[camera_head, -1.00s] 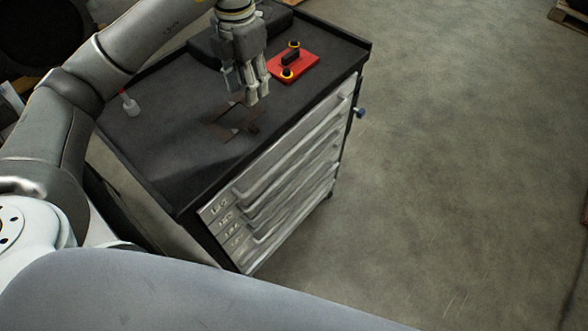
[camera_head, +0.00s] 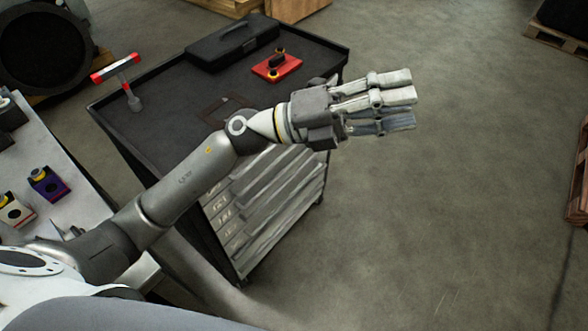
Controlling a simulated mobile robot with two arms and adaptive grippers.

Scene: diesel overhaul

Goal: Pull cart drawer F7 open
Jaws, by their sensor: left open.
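The cart (camera_head: 173,131) has a black top and a front of several pale drawers (camera_head: 265,209) with long bar handles and small labels at their left ends. All the drawers look closed. The labels are too small to read, so I cannot tell which drawer is F7. My left gripper (camera_head: 411,103) is open and empty, pointing right, in front of the cart's right end and clear of the handles. My left arm crosses the cart top and hides the upper part of the drawer front. My right gripper is not in view.
On the cart top are a black case (camera_head: 231,43), a red plate with knobs (camera_head: 276,67) and a red-handled T-shaped tool (camera_head: 117,69). A grey bench (camera_head: 65,206) with small coloured blocks stands at left. The floor (camera_head: 440,220) to the right is clear. A pallet (camera_head: 556,50) lies far right.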

